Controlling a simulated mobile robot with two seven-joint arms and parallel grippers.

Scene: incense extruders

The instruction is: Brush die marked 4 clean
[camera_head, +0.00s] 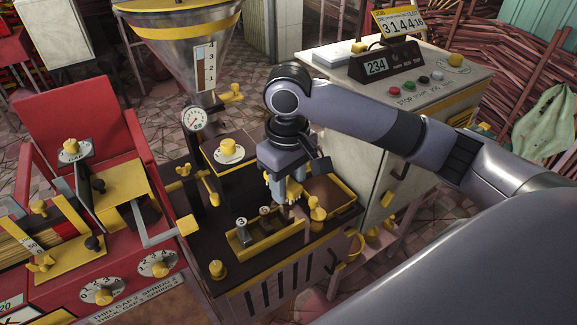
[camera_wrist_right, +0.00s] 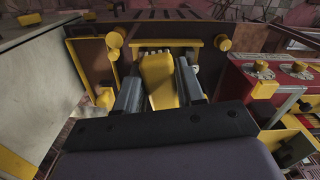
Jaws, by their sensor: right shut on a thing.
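My right gripper (camera_head: 286,190) reaches down over the rear right end of the yellow-rimmed tray (camera_head: 236,243) on the dark bench. In the right wrist view, its two grey fingers (camera_wrist_right: 158,88) are shut on a yellow block-like thing (camera_wrist_right: 160,75); whether this is the brush I cannot tell. A dark die marked 3 (camera_head: 242,228) stands in the tray. A second small piece (camera_head: 265,212) is beside it, its mark too small to read. I cannot make out a die marked 4. My left gripper is not in view.
A second yellow-rimmed tray (camera_head: 343,190) lies just right of the gripper. Yellow knobs (camera_head: 217,269) stand on the bench. A red machine (camera_head: 70,275) is at left, a hopper (camera_head: 185,45) behind, and a grey cabinet with a control panel (camera_head: 430,85) at right.

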